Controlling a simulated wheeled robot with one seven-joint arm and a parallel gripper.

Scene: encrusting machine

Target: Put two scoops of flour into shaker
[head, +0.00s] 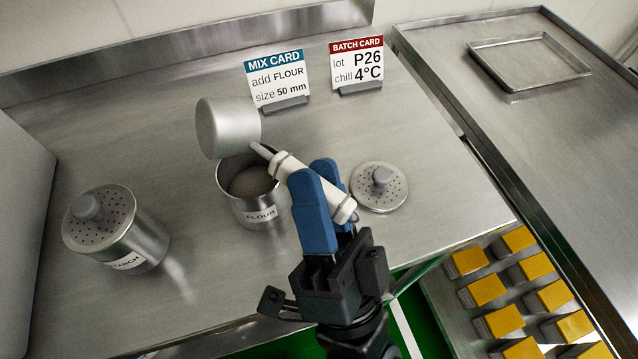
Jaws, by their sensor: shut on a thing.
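My gripper (322,205), with blue fingers, is shut on the white handle of a scoop. The scoop's metal cup (228,128) is tipped on its side above the back left of the open shaker. Its rounded outside faces the camera, so its mouth and any contents are hidden. The shaker (262,211), labelled FLOUR, stands upright on the steel counter, with a dull greyish-beige surface inside. Its perforated lid (379,187) lies on the counter to the right. The mix card (279,77) reads "add FLOUR, size 50 mm".
A second metal shaker (117,230) with its perforated lid on stands at the left; its label is partly hidden. A batch card (357,66) stands behind. At right are an empty tray (529,62) and several yellow-topped blocks (487,290). The front left counter is clear.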

